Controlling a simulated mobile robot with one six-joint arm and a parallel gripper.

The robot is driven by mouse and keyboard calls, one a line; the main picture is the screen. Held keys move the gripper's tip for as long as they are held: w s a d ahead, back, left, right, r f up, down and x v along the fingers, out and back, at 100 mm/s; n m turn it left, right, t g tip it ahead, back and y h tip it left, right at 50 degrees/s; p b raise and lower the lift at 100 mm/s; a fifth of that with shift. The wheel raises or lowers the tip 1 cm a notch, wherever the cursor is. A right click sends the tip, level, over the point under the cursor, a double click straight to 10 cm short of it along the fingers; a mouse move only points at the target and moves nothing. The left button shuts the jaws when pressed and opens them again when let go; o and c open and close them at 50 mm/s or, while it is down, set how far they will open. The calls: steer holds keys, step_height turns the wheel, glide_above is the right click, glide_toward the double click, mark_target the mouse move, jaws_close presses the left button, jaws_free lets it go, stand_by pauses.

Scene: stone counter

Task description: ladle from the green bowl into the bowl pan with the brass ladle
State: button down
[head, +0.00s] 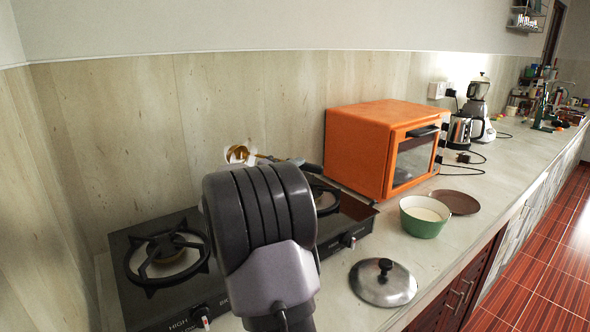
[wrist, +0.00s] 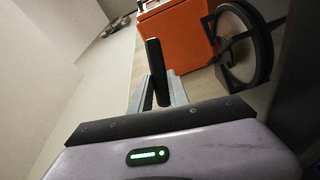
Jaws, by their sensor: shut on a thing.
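The green bowl (head: 424,218) stands on the counter right of the stove, with pale contents. My gripper (wrist: 160,84) is shut on the black handle of the brass ladle (wrist: 154,60) in the wrist view. In the head view my wrist hides the fingers. The ladle's brass end (head: 238,154) shows beyond my wrist, near the back wall and above the stove, well left of the green bowl. Whether the ladle holds anything cannot be told. I cannot make out the bowl pan for certain; the middle of the stove is hidden behind my arm.
The gas stove (head: 125,268) has an open left burner. An orange oven (head: 360,150) stands behind the green bowl. A steel lid (head: 383,282) lies at the front and a brown plate (head: 457,202) beside the bowl. A kettle (head: 460,130) and blender stand farther right.

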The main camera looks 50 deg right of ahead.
step_height(320, 180, up, 5)
steer(key=shift+p, duration=1.05)
